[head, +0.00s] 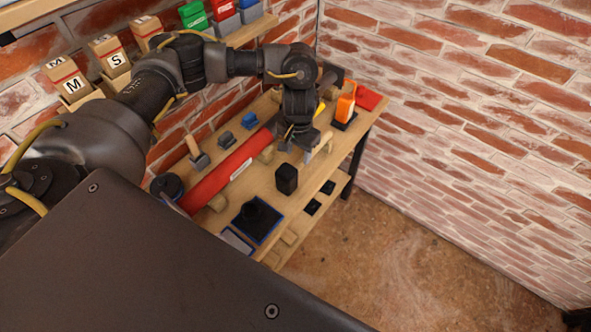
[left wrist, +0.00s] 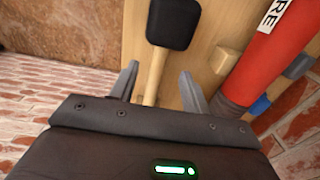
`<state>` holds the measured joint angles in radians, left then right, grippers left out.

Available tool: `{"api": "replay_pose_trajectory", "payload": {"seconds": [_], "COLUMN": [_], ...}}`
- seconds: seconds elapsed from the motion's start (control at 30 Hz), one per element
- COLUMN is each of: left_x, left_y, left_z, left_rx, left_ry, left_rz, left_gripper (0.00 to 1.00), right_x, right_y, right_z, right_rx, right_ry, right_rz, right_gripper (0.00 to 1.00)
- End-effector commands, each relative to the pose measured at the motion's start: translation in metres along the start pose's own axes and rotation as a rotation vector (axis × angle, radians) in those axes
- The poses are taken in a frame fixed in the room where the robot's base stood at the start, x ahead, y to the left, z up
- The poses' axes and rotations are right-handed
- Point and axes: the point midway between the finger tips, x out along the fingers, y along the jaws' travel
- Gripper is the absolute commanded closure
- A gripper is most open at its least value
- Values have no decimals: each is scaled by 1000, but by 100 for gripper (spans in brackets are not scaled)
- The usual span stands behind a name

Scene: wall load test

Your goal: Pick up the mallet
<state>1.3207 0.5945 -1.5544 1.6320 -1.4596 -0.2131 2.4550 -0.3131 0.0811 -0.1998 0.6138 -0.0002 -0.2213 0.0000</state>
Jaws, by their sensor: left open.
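The mallet has a black head (left wrist: 173,22) and a light wooden handle (left wrist: 155,74) in the left wrist view. In the head view, the mallet's black head (head: 287,179) is near the middle of the workbench (head: 302,205). My left gripper (head: 298,150) is over the bench, just beyond the mallet head. In the left wrist view, my left gripper's (left wrist: 160,84) two grey fingers are apart, with the handle between them. I cannot tell whether they touch it. The lower end of the handle is hidden behind my gripper body. My right gripper is not in view.
A long red cylinder (head: 228,172) with a white label lies beside the mallet. An orange tool (head: 346,103) stands near the bench's far end. A black item on a blue-edged mat (head: 257,222) is at the near end. Brick walls enclose the bench; the floor at right is clear.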

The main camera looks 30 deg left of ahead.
Motion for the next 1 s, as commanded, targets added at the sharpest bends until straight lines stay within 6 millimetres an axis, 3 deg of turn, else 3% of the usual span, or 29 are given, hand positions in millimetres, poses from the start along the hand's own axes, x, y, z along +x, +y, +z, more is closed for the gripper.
{"api": "replay_pose_trajectory", "payload": {"seconds": [0.1, 0.4, 0.7, 1.0], "left_x": [18, 29, 71, 77], "left_y": [0, 0, 0, -1], "left_z": [0, 0, -2, -2], "left_rx": [-2, -2, -2, 0], "left_ry": [-1, 0, 0, 2], "left_rz": [2, 1, 2, 1], "left_gripper": [53, 53, 53, 53], "right_x": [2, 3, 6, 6], "right_y": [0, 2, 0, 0], "right_z": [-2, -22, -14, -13], "right_rx": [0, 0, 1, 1], "right_ry": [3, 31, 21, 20], "right_rz": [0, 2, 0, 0], "right_gripper": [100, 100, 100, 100]}}
